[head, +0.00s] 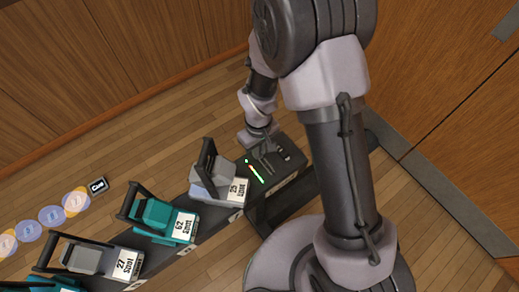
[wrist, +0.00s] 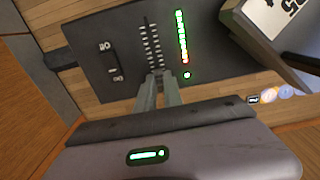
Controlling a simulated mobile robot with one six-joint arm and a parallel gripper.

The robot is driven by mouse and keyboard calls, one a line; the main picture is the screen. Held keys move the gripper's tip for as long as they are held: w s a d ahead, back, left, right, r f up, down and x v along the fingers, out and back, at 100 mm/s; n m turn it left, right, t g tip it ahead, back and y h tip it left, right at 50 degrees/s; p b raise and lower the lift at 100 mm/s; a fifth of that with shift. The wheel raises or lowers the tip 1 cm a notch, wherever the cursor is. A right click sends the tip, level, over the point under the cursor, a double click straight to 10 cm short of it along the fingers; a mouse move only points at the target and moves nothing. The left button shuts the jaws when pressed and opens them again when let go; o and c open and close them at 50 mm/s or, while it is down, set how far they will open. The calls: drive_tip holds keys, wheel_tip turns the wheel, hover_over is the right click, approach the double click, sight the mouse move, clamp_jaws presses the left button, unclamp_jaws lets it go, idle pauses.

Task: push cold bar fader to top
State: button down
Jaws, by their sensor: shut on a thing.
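The dark fader panel (head: 282,172) sits at the right end of a row of lighting units; it also fills the upper wrist view (wrist: 120,68). A ticked fader track (wrist: 150,40) runs down the panel beside a green light strip (wrist: 181,38) with some orange near its lower end. My gripper (wrist: 160,74) is shut at the lower end of this track, in wrist view terms, on a small fader knob that the fingertips mostly hide. In the head view my gripper (head: 258,141) is over the panel's far edge. I cannot read a cold bar label.
Several spot units stand in a row to the left, such as the grey one (head: 214,184) beside the panel and the teal one (head: 165,215). A small Cue block (head: 97,186) and coloured light discs (head: 52,215) lie further left. Wooden walls stand behind and right.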

drive_tip(key=shift+w+r, duration=0.1)
drive_tip(key=shift+w, duration=0.05)
drive_tip(key=c, duration=1.5)
unclamp_jaws()
drive_tip(key=shift+o, duration=0.2)
wheel_tip(320, 180, up, 17)
drive_tip(key=p, duration=0.6)
drive_tip(key=shift+r+p, duration=0.2)
drive_tip(key=shift+p, duration=0.2)
